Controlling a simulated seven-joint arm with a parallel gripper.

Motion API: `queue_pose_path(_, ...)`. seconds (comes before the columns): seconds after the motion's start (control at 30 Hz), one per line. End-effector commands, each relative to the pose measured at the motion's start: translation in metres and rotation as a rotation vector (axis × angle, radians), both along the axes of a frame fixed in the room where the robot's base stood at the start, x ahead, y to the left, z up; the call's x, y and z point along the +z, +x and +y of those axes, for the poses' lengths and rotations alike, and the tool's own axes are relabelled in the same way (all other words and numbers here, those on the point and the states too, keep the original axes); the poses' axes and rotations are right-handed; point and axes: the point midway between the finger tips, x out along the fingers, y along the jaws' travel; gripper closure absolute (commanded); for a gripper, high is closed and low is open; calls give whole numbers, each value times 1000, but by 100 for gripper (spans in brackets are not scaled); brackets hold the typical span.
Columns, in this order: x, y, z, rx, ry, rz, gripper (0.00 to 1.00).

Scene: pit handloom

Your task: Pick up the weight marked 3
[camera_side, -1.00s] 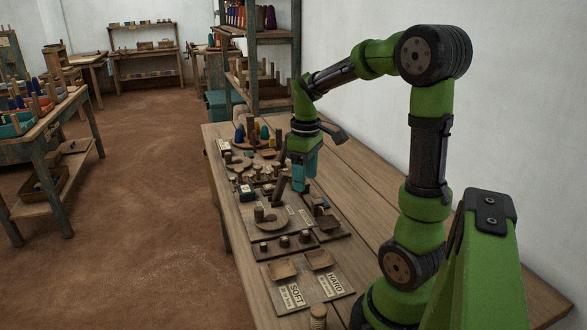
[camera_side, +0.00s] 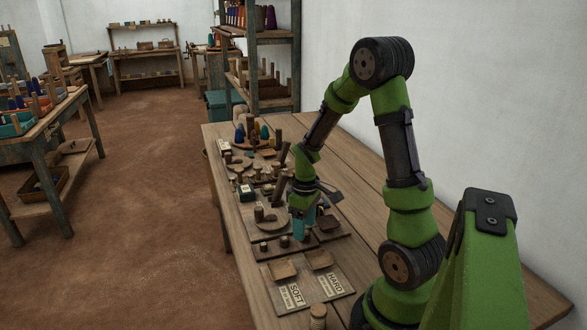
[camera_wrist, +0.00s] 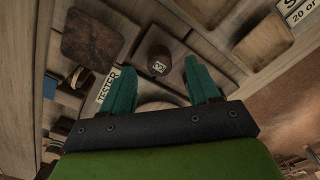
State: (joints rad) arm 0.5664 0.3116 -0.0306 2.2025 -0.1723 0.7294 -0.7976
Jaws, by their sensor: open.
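A dark round weight (camera_wrist: 152,48) with a small pale number tag stands on a wooden board in the wrist view. My gripper (camera_wrist: 160,76) is open and empty. Its two teal fingers reach toward the weight from either side, with the weight between and just beyond the tips in the picture. In the side view my gripper (camera_side: 300,229) points down over the right end of the weight row. Two weights show to its left, one at the left end (camera_side: 264,246) and one beside it (camera_side: 284,242).
The tester board (camera_wrist: 107,86) lies beside the weight row. A dark square plate (camera_wrist: 92,42) is to the left in the wrist view. Two shallow wooden trays lie by the SOFT label (camera_side: 294,292) and HARD label (camera_side: 334,284). The table's right side is bare.

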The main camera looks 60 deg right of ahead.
Motion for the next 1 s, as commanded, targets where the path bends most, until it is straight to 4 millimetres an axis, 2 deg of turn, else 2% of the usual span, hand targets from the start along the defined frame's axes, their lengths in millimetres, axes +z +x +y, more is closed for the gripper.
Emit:
queue_pose_path(0.13, -18, 0, 0, -1, 2, 2, 39)
queue_pose_path(0.4, -20, 0, 0, -1, 1, -1, 39)
queue_pose_path(0.8, -20, 0, 0, 0, 1, -2, 100)
queue_pose_path(1.0, -20, 0, 0, 0, 0, -2, 100)
